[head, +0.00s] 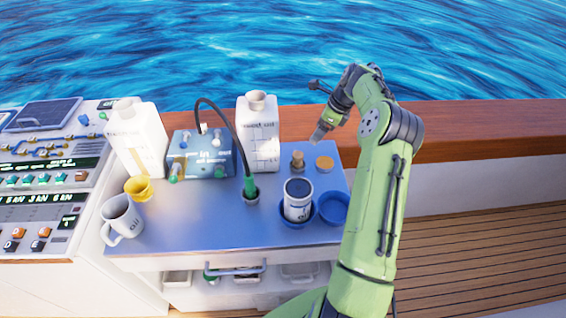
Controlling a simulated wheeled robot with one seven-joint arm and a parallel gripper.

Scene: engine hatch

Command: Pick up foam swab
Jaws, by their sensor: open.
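I cannot single out the foam swab with certainty. The most swab-like thing is a small brown stub (298,160) with a narrower neck, standing upright near the back right of the blue-grey work surface (200,225). A flat orange-brown disc (324,163) lies just right of it. My gripper (319,135) hangs above and slightly right of these two, pointing down and left. It is open, small in this view and clear of the surface, with nothing visible between its fingers.
A labelled can (298,203) stands in a blue dish beside an empty blue bowl (334,208). A green probe (250,187) on a black cable stands upright left of them. White jugs (259,135), a blue box (205,158), a mug (122,218) and a yellow cup (139,188) occupy the left and back.

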